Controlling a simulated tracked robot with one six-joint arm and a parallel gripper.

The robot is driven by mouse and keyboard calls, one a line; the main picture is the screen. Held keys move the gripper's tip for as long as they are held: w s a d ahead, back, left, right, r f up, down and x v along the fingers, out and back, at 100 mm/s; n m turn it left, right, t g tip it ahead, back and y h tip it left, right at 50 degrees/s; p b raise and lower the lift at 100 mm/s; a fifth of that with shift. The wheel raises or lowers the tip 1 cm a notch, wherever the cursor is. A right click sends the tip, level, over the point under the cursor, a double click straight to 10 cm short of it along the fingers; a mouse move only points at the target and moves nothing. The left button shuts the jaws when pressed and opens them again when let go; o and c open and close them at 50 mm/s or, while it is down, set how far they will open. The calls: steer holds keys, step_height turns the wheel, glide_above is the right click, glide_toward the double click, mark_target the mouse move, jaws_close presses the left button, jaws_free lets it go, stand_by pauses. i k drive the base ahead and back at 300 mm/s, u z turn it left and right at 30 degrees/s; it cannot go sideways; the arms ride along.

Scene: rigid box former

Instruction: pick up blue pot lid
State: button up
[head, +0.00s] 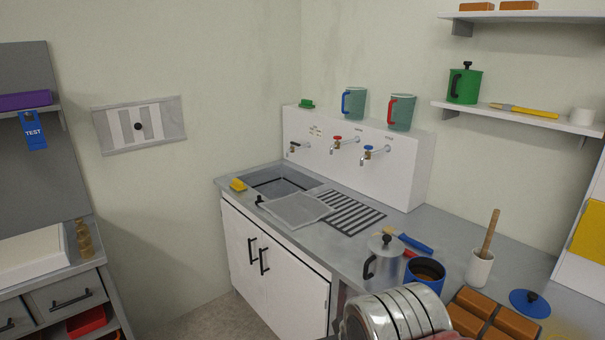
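The blue pot lid (524,306) lies on the grey counter at the lower right, right of a tray of brown blocks (481,321). It is a flat round disc with a small dark knob on top. The blue pot (425,281) stands to its left on the counter, uncovered, with something brown inside. My gripper is not visible in the head view.
A white mortar with a wooden pestle (479,270) stands behind the lid and to its left. A grey lidded pot (382,258) is near the blue pot. The counter (530,263) behind the lid is clear.

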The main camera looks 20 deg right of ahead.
mark_target(528, 304)
steer(key=z, duration=0.7)
steer(key=i, duration=1)
steer(key=z, duration=0.55)
